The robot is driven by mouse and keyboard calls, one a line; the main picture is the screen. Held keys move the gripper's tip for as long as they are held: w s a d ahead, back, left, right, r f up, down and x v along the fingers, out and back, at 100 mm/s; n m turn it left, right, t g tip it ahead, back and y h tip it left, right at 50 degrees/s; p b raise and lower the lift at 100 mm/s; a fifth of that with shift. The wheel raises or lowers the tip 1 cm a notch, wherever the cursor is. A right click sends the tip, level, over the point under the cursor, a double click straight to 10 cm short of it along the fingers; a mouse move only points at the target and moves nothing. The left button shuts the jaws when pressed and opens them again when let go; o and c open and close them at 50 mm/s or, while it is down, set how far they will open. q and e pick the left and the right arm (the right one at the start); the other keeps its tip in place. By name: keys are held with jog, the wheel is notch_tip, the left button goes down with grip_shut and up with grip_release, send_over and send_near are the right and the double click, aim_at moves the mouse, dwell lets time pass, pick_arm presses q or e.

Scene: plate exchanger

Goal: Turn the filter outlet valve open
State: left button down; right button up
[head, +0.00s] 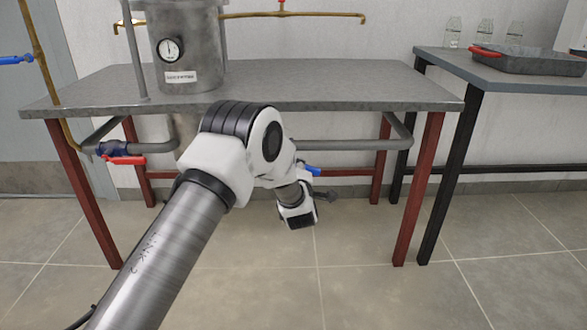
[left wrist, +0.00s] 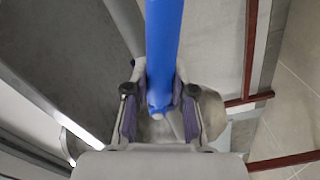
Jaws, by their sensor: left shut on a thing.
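A blue lever handle (left wrist: 164,40) runs down the middle of the left wrist view, with its end between the two fingers of my left gripper (left wrist: 160,98). The fingers are shut on it from both sides. In the head view, part of a blue handle (head: 312,171) shows under the table, beside my left wrist. My left arm hides most of that area, and the valve body and the fingers cannot be made out there. The grey filter vessel (head: 188,45) with a gauge stands on the table above. My right gripper is not in view.
The grey tabletop (head: 330,88) stands on red legs, with a grey pipe (head: 350,145) beneath. A red-handled valve (head: 125,160) sits at the left and another blue handle (head: 14,60) at the far left. A side table (head: 500,76) holds a tray and bottles. The front floor is clear.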

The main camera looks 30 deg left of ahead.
pick_arm(q)
jog(key=shift+w+d+r+n, duration=0.1)
jog(key=shift+r+n, duration=0.5)
jog(key=shift+n, duration=0.5)
jog(key=shift+w+d+r+n, duration=0.1)
jog(key=shift+r+n, duration=0.45)
jog(key=shift+n, duration=0.55)
jog(key=c, duration=0.9)
grip_release()
jog(key=shift+c, duration=0.2)
jog(key=v, duration=1.2)
jog(key=shift+s, duration=0.1)
